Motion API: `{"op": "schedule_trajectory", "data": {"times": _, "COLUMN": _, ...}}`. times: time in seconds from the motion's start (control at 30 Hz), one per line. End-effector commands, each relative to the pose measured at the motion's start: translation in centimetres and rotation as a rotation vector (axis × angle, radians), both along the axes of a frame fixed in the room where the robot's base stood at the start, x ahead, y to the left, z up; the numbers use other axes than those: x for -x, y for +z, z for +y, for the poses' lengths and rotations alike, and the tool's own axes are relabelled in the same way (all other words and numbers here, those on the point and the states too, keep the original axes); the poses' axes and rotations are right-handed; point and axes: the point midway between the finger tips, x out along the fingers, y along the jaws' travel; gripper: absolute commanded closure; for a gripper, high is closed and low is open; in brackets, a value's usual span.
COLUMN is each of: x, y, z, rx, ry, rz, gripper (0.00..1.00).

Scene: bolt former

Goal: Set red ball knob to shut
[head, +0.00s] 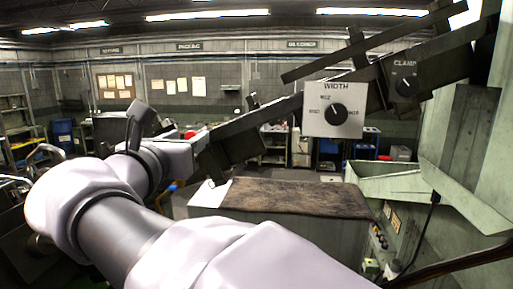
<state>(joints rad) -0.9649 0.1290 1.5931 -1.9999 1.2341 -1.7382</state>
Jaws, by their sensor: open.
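A small red spot (189,134) shows just above the end of my arm, left of the sloping dark rail. It is too small to tell whether it is the red ball knob or something in the background. No shut marking is readable. My arm reaches up from the bottom and bends at the left. My gripper (211,164) is at its far end, beside the lower end of the rail. It is open, its fingers dark and hard to separate from the rail. I see nothing held in it.
A dark sloping rail (275,112) crosses the view, with a WIDTH dial plate (350,122) and a CLAMP dial (405,84) on it. Below is a bench with a brown worn top (290,198). A pale green machine housing (470,140) blocks the right side.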

Motion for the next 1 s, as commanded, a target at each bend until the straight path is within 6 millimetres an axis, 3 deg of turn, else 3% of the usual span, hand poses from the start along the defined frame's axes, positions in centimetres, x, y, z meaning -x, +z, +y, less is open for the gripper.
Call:
{"op": "schedule_trajectory", "data": {"times": 0.3, "x": 9.5, "y": -0.3, "z": 0.9, "rx": -0.004, "ry": 0.007, "rz": -0.001, "gripper": 0.54}}
{"op": "schedule_trajectory", "data": {"times": 0.5, "x": 14.4, "y": -0.2, "z": 1.2, "rx": -0.003, "ry": 0.003, "rz": 0.001, "gripper": 0.54}}
{"op": "schedule_trajectory", "data": {"times": 0.7, "x": 16.0, "y": -0.1, "z": 1.2, "rx": -0.001, "ry": 0.0, "rz": 0.001, "gripper": 0.54}}
{"op": "schedule_trajectory", "data": {"times": 0.93, "x": 16.0, "y": -0.1, "z": 1.2, "rx": -0.002, "ry": -0.002, "rz": 0.001, "gripper": 0.54}}
{"op": "schedule_trajectory", "data": {"times": 1.0, "x": 15.6, "y": -1.2, "z": 0.5, "rx": -0.02, "ry": -0.013, "rz": 0.016, "gripper": 0.54}}
